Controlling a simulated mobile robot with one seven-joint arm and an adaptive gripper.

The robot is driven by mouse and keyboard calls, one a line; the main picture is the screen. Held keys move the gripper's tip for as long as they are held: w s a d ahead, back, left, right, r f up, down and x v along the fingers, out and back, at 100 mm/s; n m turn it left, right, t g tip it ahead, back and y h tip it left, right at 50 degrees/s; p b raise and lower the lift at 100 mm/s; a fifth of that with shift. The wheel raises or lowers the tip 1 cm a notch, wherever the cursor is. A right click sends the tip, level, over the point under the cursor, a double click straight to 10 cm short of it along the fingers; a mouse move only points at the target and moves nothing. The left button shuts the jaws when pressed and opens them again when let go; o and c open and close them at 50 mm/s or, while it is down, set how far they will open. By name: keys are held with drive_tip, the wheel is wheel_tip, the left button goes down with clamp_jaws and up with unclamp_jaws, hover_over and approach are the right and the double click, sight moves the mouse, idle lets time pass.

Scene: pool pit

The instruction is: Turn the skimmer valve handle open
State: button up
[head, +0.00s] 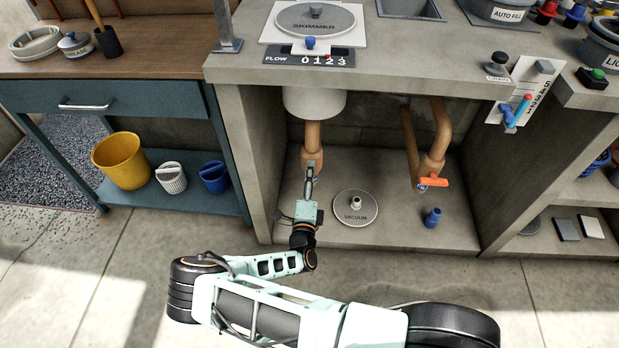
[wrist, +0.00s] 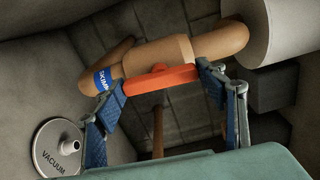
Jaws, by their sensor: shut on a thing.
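The skimmer valve handle is an orange bar (wrist: 160,78) on a tan pipe (wrist: 170,58) with a blue band (wrist: 103,80) whose lettering is partly readable. In the wrist view the bar runs roughly along the pipe. My gripper (wrist: 158,92) is shut on it, one blue-padded finger at each end. In the head view my gripper (head: 311,178) reaches into the left of the concrete bay, at the foot of the pipe (head: 313,135) below the SKIMMER lid (head: 315,20). There the handle is hidden behind my gripper.
A round VACUUM lid (head: 355,207) lies right of my gripper. Further right are a second pipe with an orange handle (head: 433,181) and a small blue fitting (head: 432,217). The bay's left wall (head: 248,165) is close to my gripper. Floor in front is clear.

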drive_tip(key=shift+d+n, duration=0.15)
drive_tip(key=shift+n, duration=0.25)
drive_tip(key=o, duration=1.2)
drive_tip(key=shift+c, duration=0.2)
